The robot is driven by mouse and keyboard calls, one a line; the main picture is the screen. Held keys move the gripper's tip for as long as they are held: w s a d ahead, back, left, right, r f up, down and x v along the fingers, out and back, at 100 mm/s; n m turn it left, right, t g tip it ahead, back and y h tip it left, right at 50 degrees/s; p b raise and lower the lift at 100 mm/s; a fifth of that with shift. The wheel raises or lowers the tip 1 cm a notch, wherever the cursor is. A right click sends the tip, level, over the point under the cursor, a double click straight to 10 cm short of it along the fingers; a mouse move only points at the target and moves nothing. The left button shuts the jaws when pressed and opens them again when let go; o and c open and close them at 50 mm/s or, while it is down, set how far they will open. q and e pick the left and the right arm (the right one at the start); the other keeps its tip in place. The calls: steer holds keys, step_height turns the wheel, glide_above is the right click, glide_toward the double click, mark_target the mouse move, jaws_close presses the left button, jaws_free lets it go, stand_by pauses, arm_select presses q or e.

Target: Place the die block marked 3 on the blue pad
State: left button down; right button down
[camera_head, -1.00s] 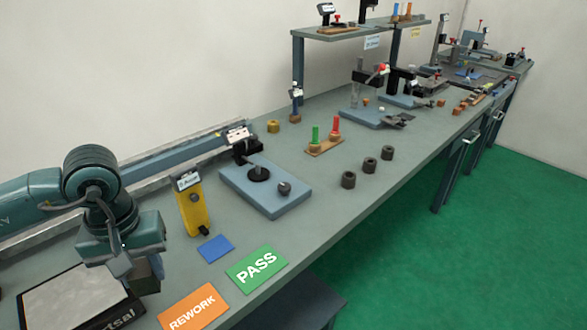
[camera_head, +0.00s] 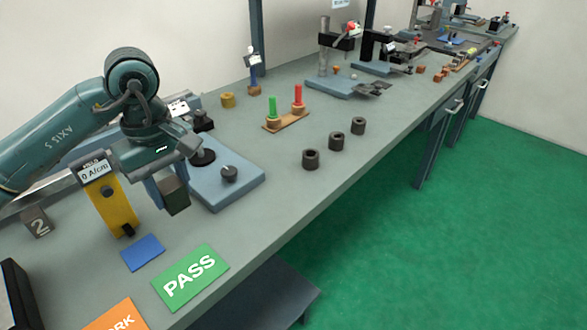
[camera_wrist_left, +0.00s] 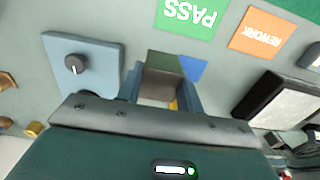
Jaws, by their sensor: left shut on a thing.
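My left gripper (camera_head: 170,186) is shut on a dark block (camera_head: 176,197) and holds it above the bench, between the yellow meter and the blue-grey fixture. No number can be read on the faces I see. In the left wrist view the block (camera_wrist_left: 163,82) sits between the two fingers. The blue pad (camera_head: 143,253) lies flat and bare on the bench, below the held block in the head view. It also shows partly behind the block in the left wrist view (camera_wrist_left: 196,69). Another dark block marked 2 (camera_head: 38,223) stands at the far left. My right gripper is not in view.
The yellow meter (camera_head: 108,208) stands close behind the pad. The blue-grey fixture (camera_head: 232,187) with a black knob is to the right. A green PASS card (camera_head: 190,276) and an orange card (camera_head: 117,316) lie in front. Several dark rings (camera_head: 311,159) stand farther right.

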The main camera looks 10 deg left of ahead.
mark_target(177, 210)
arm_select(q)
step_height(177, 210, down, 5)
steer(key=shift+s+a+f, duration=0.1)
steer(key=shift+f, duration=0.05)
steer(key=shift+f+p, duration=0.4)
steer(key=shift+f, duration=1.85)
steer(key=shift+f, duration=0.1)
steer(key=shift+f+b, duration=0.15)
steer(key=shift+b, duration=0.15)
steer(key=c, duration=0.9)
jaws_free()
